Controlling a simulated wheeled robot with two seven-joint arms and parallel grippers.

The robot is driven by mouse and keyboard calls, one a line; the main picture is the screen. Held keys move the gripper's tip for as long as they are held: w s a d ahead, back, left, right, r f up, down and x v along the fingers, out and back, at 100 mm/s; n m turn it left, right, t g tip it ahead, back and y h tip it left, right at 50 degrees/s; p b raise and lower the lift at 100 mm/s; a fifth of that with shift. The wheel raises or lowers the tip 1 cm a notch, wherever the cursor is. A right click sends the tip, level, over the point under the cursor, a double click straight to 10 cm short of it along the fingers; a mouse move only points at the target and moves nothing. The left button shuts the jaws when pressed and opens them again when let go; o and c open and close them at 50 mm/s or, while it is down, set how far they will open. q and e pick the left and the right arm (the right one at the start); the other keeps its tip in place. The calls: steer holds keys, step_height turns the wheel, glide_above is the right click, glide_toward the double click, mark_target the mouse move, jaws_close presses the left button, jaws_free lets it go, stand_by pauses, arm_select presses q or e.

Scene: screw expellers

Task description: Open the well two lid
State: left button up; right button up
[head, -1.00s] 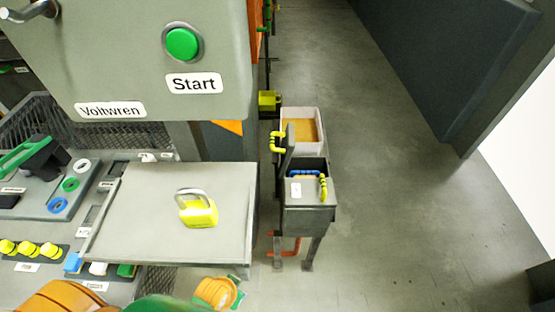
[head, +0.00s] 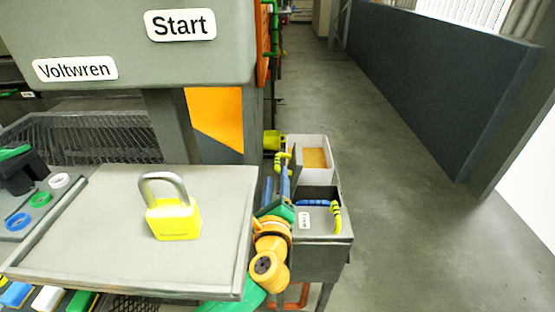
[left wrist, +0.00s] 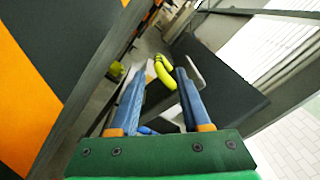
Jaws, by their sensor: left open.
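My left gripper (head: 277,182) is open and empty at the left side of two box-like wells in the head view. The nearer well (head: 318,253) has a grey top with a small label, a blue bar and a yellow black-striped handle (head: 336,219). The farther well (head: 323,142) has pale walls and shows orange-yellow contents; an upright dark plate with a yellow handle (head: 281,158) stands at its near left. In the left wrist view a yellow handle (left wrist: 163,73) shows beyond and between my blue fingers (left wrist: 160,95). I cannot tell which handle it is. The label is too small to read.
A grey shelf (head: 110,230) with a yellow padlock (head: 173,218) lies left of my arm. The machine panel (head: 110,60), marked Start and Voltwren, stands above it. The floor (head: 410,240) right of the wells is clear up to a dark low wall (head: 420,80).

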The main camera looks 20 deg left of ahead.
mark_target(277, 155)
arm_select(q)
steer(key=b+x, duration=0.2)
steer(key=x, duration=0.7)
steer(key=shift+f, duration=0.15)
steer(key=shift+w+a, duration=0.15)
steer(key=shift+w, duration=0.15)
jaws_close()
arm_select(e)
steer(key=shift+w+d+f, duration=0.25)
steer(key=shift+w+f, duration=0.05)
steer(key=shift+f, duration=0.2)
steer(key=shift+w+d+f, duration=0.2)
steer(key=shift+w+f, duration=0.1)
steer(key=shift+f, duration=0.2)
arm_select(q)
steer(key=shift+f, duration=0.1)
arm_select(e)
steer(key=shift+s, duration=0.3)
arm_select(q)
steer(key=shift+s+f, duration=0.1)
steer(key=shift+f, duration=0.05)
arm_select(e)
steer(key=shift+w+a, duration=0.1)
steer(key=shift+w, duration=0.2)
